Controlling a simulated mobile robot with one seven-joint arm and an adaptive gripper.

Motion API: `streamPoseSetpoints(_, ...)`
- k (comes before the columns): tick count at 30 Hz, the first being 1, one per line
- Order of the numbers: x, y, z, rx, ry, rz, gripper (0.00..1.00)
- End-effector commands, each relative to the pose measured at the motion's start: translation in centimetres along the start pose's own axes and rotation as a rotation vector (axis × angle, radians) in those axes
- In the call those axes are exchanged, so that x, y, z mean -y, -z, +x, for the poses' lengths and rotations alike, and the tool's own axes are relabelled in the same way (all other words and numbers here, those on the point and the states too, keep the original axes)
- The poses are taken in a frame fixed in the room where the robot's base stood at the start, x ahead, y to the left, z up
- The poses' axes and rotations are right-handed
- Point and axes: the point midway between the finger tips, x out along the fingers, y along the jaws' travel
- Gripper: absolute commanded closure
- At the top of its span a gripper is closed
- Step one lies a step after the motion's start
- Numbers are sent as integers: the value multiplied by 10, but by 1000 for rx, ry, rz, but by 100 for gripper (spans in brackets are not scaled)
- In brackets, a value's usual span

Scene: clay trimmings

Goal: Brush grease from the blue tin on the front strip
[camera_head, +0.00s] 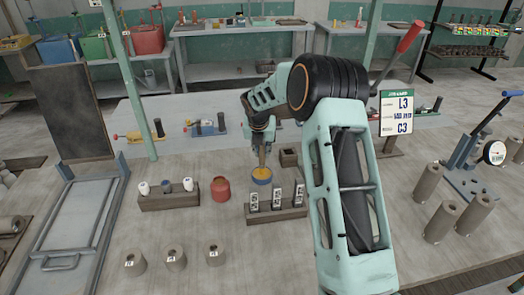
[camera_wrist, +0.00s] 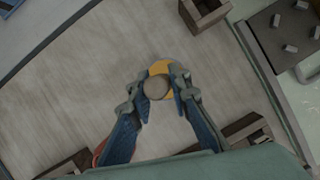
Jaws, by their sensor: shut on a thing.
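My gripper (camera_head: 262,143) is shut on an upright brush (camera_head: 262,158), above the blue tin (camera_head: 261,181) of yellow grease. The brush's lower end meets the grease in the head view; I cannot tell how deep it is. In the wrist view my gripper's fingers (camera_wrist: 157,90) close around the brush's round top (camera_wrist: 156,87), with yellow grease (camera_wrist: 161,67) showing behind it. A dark strip or block (camera_head: 290,212) with several upright metal pieces stands just in front of the tin; I cannot tell whether this is the front strip.
A red pot (camera_head: 220,189) and a wooden rack (camera_head: 168,201) with small cups stand left of the tin. An open wooden box (camera_head: 289,158) is close behind it. Grey cylinders (camera_head: 175,258) stand in front. A sign (camera_head: 397,113) reads L3 and C3.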

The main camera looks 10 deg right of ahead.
Motion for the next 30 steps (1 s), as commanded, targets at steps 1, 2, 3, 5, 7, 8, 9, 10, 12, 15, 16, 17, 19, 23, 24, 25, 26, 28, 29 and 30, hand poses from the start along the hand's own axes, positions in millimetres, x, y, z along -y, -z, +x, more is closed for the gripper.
streamPoseSetpoints(1, 0, -4, -7, 2, 0, 1, 100)
streamPoseSetpoints(2, 0, -4, -10, 2, -1, 1, 100)
streamPoseSetpoints(3, 0, -6, -13, 2, -1, 1, 100)
streamPoseSetpoints(5, 0, -8, -18, 2, -1, 1, 100)
streamPoseSetpoints(7, 0, -10, -23, 2, -1, 1, 100)
streamPoseSetpoints(8, 0, -11, -25, 2, -1, 1, 100)
streamPoseSetpoints(9, 0, -12, -28, 2, -1, 1, 100)
streamPoseSetpoints(10, 0, -13, -31, 2, -1, 1, 100)
streamPoseSetpoints(12, 0, -16, -36, 3, -1, 1, 100)
streamPoseSetpoints(15, 0, -19, -43, 3, -2, 1, 100)
streamPoseSetpoints(16, 0, -20, -46, 3, -2, 1, 100)
streamPoseSetpoints(17, 0, -21, -48, 3, -2, 1, 100)
streamPoseSetpoints(19, 0, -23, -53, 3, -2, 1, 100)
streamPoseSetpoints(23, 0, -26, -61, 4, -1, 1, 100)
streamPoseSetpoints(24, 0, -27, -62, 4, -1, 1, 100)
streamPoseSetpoints(25, 0, -27, -63, 3, -1, 1, 100)
streamPoseSetpoints(26, 0, -27, -63, 3, -1, 1, 100)
streamPoseSetpoints(28, 0, -27, -62, 3, -1, 1, 100)
streamPoseSetpoints(29, 0, -26, -62, 3, -1, 1, 100)
streamPoseSetpoints(30, 0, -26, -62, 3, -1, 1, 100)
